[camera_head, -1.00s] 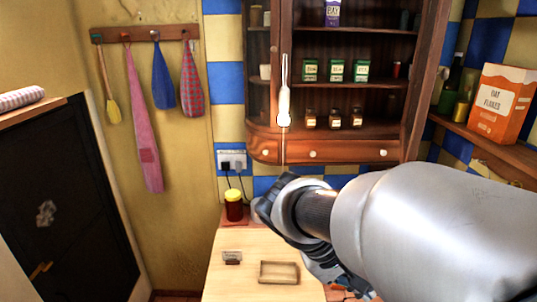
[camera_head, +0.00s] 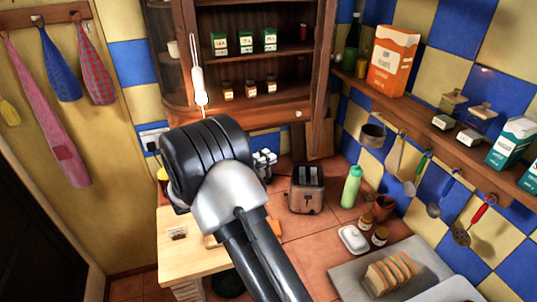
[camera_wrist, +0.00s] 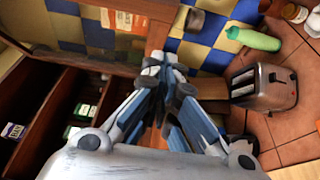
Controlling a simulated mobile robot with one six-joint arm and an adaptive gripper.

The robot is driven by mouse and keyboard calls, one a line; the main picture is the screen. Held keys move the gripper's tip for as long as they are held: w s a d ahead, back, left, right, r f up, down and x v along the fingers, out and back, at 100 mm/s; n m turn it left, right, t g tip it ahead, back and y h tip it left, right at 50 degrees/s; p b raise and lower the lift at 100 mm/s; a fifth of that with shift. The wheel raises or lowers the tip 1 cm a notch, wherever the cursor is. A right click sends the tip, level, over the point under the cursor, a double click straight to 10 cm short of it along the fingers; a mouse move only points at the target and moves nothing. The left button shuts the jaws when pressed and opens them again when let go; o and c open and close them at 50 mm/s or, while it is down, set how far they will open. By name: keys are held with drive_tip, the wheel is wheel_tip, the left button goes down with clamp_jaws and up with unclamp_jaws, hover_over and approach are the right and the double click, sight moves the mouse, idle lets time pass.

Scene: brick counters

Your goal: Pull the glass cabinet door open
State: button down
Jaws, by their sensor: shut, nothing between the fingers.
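The wooden cabinet (camera_head: 258,118) hangs at top centre of the head view, with jars and boxes on its shelves. A slim white handle-like piece (camera_head: 198,85) shows along its left front post. I cannot tell how far the glass door stands open. In the wrist view the cabinet's shelves (camera_wrist: 60,95) fill the left side, and a wooden rail (camera_wrist: 65,57) crosses the upper left. My gripper (camera_wrist: 163,68) is shut and empty, its fingertips beside the cabinet's edge; contact is unclear. In the head view my arm hides the gripper.
A toaster (camera_head: 306,188), a green bottle (camera_head: 351,187) and a tray with sliced bread (camera_head: 350,272) stand on the counter below. A wall shelf (camera_head: 440,138) with hanging utensils is at right. Cloths hang at left.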

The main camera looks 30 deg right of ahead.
drive_tip(key=s+d+p, duration=0.2)
drive_tip(key=d+p, duration=0.1)
drive_tip(key=d, duration=0.7)
drive_tip(key=shift+d, duration=0.25)
drive_tip(key=shift+s, duration=0.1)
